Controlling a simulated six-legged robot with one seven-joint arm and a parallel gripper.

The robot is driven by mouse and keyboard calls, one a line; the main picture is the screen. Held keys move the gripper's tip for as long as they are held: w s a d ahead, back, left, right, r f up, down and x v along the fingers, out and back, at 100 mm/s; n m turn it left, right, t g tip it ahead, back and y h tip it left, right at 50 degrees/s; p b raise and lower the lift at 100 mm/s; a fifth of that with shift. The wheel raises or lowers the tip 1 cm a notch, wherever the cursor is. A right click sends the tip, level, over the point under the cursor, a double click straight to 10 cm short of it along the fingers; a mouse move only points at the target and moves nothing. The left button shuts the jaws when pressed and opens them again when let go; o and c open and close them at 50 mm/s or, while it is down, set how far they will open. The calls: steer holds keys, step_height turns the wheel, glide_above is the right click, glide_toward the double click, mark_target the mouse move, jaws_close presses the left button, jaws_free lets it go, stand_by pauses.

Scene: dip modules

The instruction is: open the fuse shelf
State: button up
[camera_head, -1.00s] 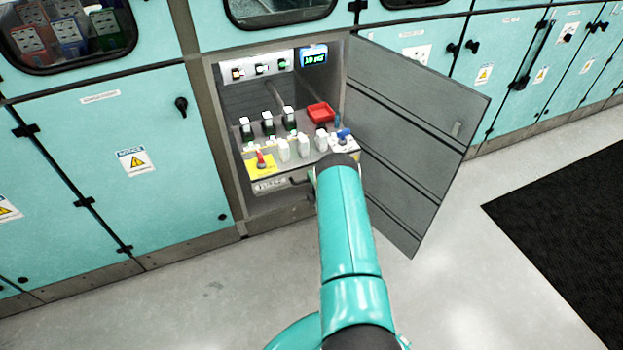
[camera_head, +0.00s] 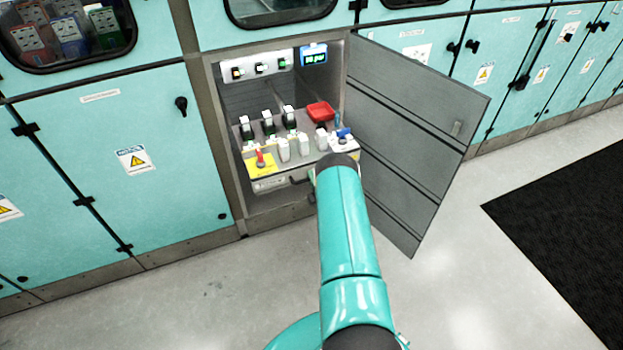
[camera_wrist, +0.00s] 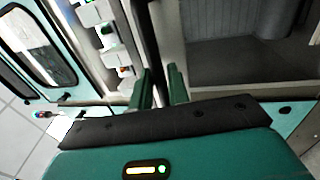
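The fuse shelf (camera_head: 262,182) is in the lower part of the open grey cabinet, its top carrying white and black fuse modules. A dark handle (camera_head: 299,181) shows on its front, close to my arm's end. In the head view my arm hides most of my gripper, which is at the shelf's front right. In the wrist view the two green fingers of my gripper (camera_wrist: 160,88) are apart, with a dark strip between them. I cannot tell whether that strip is the handle or whether the fingers touch it.
The cabinet door (camera_head: 415,140) stands wide open to the right. A red tray (camera_head: 320,112) sits at the back of the shelf. A panel with switches (camera_head: 257,67) and a lit display (camera_head: 314,55) are above. The floor in front is clear, with a black mat (camera_head: 565,235) at right.

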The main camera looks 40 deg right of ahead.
steer(key=v, duration=1.3)
steer(key=shift+a, duration=0.1)
steer(key=w+r+m+g, duration=0.4)
steer(key=w+r, duration=1)
steer(key=r, duration=0.4)
steer(key=w+a+r+m+g+y, duration=0.1)
steer(key=a+r+m, duration=0.1)
steer(key=a+r, duration=0.45)
steer(key=a+r+m+g, duration=0.2)
steer(key=a+r, duration=0.1)
steer(key=r, duration=0.6)
steer(key=s+a+r+m+g+y, duration=0.3)
steer(key=s+a+r+m, duration=0.1)
steer(key=s+a+r, duration=1)
steer(key=s+a+m+g, duration=0.1)
steer(key=s+a+g, duration=0.1)
steer(key=s+a, duration=0.3)
steer(key=s+a+m+g+y, duration=0.1)
steer(key=s+a, duration=0.4)
steer(key=s, duration=0.9)
steer(key=shift+a+r+m+g+y, duration=0.25)
steer(key=shift+r+m+g+y, duration=0.05)
steer(key=shift+r+m+g, duration=0.1)
